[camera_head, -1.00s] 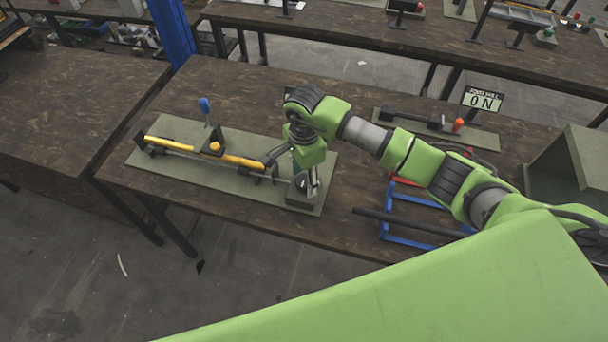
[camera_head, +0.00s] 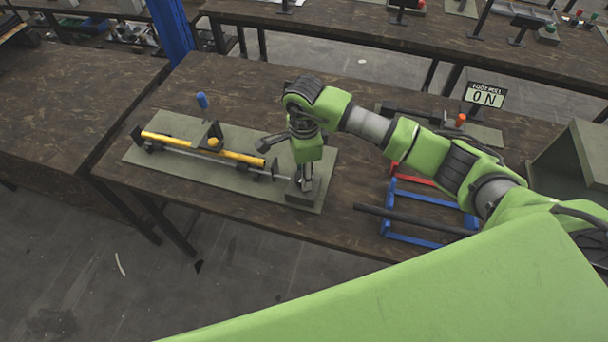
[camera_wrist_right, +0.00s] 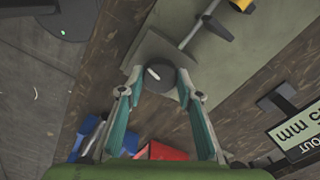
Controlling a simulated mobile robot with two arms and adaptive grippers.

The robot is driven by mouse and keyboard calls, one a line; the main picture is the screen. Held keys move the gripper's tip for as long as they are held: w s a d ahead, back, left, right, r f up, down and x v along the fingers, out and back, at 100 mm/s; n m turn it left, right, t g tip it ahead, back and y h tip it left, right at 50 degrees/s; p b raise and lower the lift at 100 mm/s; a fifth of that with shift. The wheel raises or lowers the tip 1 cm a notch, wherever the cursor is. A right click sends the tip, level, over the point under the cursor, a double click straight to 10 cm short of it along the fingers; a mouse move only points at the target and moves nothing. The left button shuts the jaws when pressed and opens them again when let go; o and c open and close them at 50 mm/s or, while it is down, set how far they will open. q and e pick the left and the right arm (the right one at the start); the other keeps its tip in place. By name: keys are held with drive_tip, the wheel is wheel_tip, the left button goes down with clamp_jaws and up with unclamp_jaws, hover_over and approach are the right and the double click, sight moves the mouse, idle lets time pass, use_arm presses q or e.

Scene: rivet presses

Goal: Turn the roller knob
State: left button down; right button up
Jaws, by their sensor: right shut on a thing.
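The roller knob (camera_wrist_right: 158,76) is a dark round knob with a pale mark on top, in the right wrist view. It sits on a grey block (camera_head: 303,196) at the right end of the green-grey base plate (camera_head: 190,180). My right gripper (camera_wrist_right: 155,82) has its two fingers on either side of the knob and is shut on it. In the head view the right gripper (camera_head: 304,183) points down at the block and hides most of the knob. My left gripper is not in view.
Right of the plate are a blue frame (camera_head: 408,239), a dark bar (camera_head: 400,219) and a display sign (camera_head: 485,96). A green-grey box (camera_head: 575,165) stands at far right. The table's front edge is close.

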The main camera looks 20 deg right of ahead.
drive_tip(key=m+b, duration=0.2)
drive_tip(key=m, duration=0.1)
drive_tip(key=shift+f, duration=0.1)
drive_tip(key=shift+m+b, duration=0.8)
drive_tip(key=shift+m, duration=0.8)
drive_tip(key=o, duration=1.1)
wheel_tip(320, 180, up, 12)
